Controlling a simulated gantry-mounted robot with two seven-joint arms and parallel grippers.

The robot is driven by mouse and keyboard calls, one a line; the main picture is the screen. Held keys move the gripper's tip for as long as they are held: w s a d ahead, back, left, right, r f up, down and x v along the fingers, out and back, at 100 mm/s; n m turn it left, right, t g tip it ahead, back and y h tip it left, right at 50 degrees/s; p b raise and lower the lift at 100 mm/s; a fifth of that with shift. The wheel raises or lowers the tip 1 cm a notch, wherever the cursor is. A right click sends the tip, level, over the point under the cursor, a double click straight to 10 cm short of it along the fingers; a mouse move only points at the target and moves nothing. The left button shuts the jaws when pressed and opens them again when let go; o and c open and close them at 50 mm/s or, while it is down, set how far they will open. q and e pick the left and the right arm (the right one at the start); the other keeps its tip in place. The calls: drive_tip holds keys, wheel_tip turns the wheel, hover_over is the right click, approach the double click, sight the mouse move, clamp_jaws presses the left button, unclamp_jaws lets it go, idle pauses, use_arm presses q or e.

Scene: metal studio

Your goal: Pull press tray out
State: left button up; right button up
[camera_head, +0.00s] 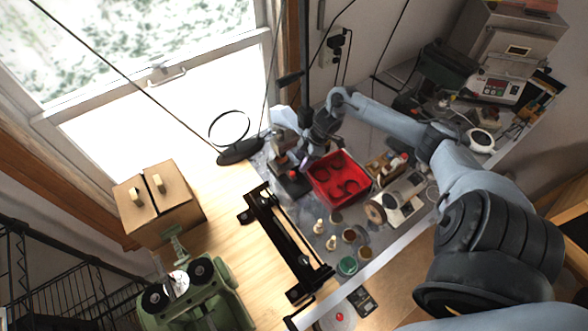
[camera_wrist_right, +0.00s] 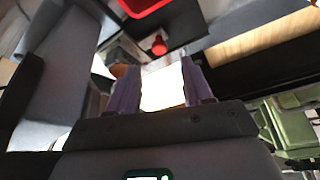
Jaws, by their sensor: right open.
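My right gripper (camera_head: 301,160) is open and hangs above the far left part of the bench, just left of a red tray (camera_head: 346,203). Below it is a small dark device with a red part (camera_head: 294,174); I cannot tell for sure whether this is the press, and no press tray shows clearly. In the right wrist view a red knob (camera_wrist_right: 159,45) shows beyond the gripper's purple fingers (camera_wrist_right: 161,88). The bright patch between them cannot be told apart as object or background. Whether the fingers touch anything is unclear. My left gripper is not in view.
A dark rail-like frame (camera_head: 283,236) runs along the bench's left side. A cardboard box (camera_head: 160,207) and a green machine (camera_head: 196,296) stand at left. Small jars (camera_head: 347,265) and a wheeled tool (camera_head: 404,197) crowd the bench. The pale wooden top between is clear.

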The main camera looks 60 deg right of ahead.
sight(293, 173)
drive_tip(key=x, duration=0.6)
drive_tip(key=shift+w+a+f, duration=0.15)
drive_tip(key=shift+w+f, duration=0.1)
drive_tip(key=shift+f, duration=0.05)
clamp_jaws()
